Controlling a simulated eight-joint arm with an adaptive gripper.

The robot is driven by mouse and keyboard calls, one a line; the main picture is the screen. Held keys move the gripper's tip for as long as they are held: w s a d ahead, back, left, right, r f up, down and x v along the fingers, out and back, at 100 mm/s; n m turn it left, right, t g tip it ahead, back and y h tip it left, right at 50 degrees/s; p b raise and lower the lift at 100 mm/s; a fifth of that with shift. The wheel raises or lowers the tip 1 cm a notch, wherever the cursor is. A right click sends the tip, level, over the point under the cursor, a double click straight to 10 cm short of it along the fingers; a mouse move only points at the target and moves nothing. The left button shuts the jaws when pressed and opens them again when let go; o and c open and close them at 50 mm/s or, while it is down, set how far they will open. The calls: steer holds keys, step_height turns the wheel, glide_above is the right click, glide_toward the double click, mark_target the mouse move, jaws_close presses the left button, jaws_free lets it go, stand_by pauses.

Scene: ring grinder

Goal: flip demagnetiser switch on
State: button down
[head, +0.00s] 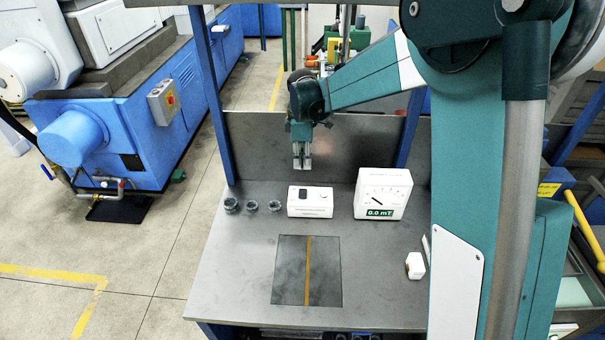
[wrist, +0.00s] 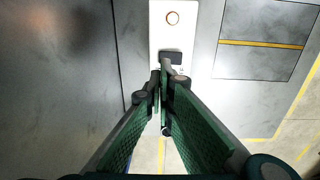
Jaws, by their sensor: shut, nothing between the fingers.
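The white demagnetiser box (head: 297,210) stands near the back of the grey bench. Its dark switch (head: 303,194) is on the top face; whether it is on or off is too small to tell. My gripper (head: 302,166) hangs pointing down above and behind the box, shut and empty. In the wrist view, the box (wrist: 160,32) carries a round copper-coloured part and the dark switch (wrist: 174,56). The shut fingertips (wrist: 167,70) overlap the switch's lower edge there and partly hide it. The head view shows a gap between fingertips and box.
A white meter (head: 368,203) reading 0.0 mT stands right of the box. Several dark rings (head: 252,207) sit to its left. A dark plate (head: 288,270) with a yellow stripe lies in front. A small white block (head: 414,265) is at right. A grey panel (head: 260,150) rises behind.

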steer(key=shift+w+r, duration=0.15)
steer(key=shift+r, duration=0.6)
steer(key=shift+w+r, duration=0.1)
steer(key=shift+r, duration=0.6)
steer(key=s+d+r+m+t+b, duration=0.1)
steer(key=s+d+r+m+t, duration=0.1)
steer(key=s+d+r+m, duration=0.45)
steer(key=s+d+r+m+t+b, duration=0.15)
steer(key=s+d+r, duration=0.25)
steer(key=s+d, duration=0.7)
steer(key=s+d+f+m+t+b, duration=0.1)
steer(key=s+d+f+m, duration=0.1)
steer(key=s, duration=0.5)
steer(key=s+d+f+m+t+b, duration=0.1)
steer(key=s+d+m, duration=0.2)
steer(key=s, duration=0.4)
steer(key=s+d+f+m+t+b, duration=0.1)
steer(key=s+d+f+m, duration=0.1)
steer(key=s+m, duration=0.3)
steer(key=shift+s+d+f, duration=0.35)
steer(key=shift+s+d, duration=0.45)
steer(key=shift+s, duration=0.2)
